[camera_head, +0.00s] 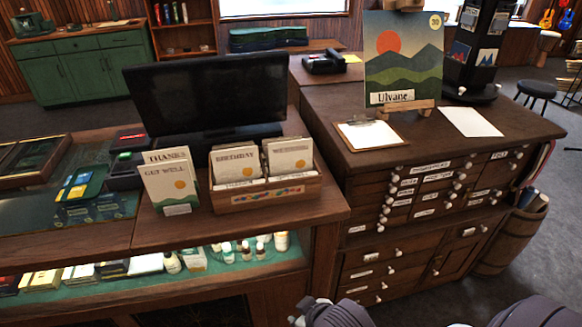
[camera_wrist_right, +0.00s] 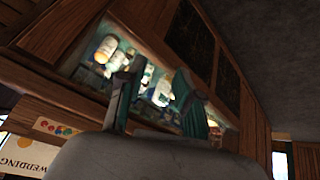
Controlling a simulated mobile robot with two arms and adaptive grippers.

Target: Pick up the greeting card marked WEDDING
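The card marked WEDDING (camera_head: 290,156) stands upright in the right part of a low wooden card box (camera_head: 265,192) on the counter, its lower part hidden by the box and cards in front. The BIRTHDAY card (camera_head: 237,165) stands to its left in the same box. In the right wrist view the WEDDING card (camera_wrist_right: 22,155) shows at the lower left corner, tilted. My right gripper (camera_wrist_right: 155,98) has its two fingers apart with nothing between them, away from the card. My left gripper is not in view.
A THANKS and GET WELL card group (camera_head: 170,182) stands left of the box. A black monitor (camera_head: 205,95) stands behind it. The glass display (camera_head: 165,262) with small bottles lies below the counter top. A drawer cabinet (camera_head: 440,130) stands right.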

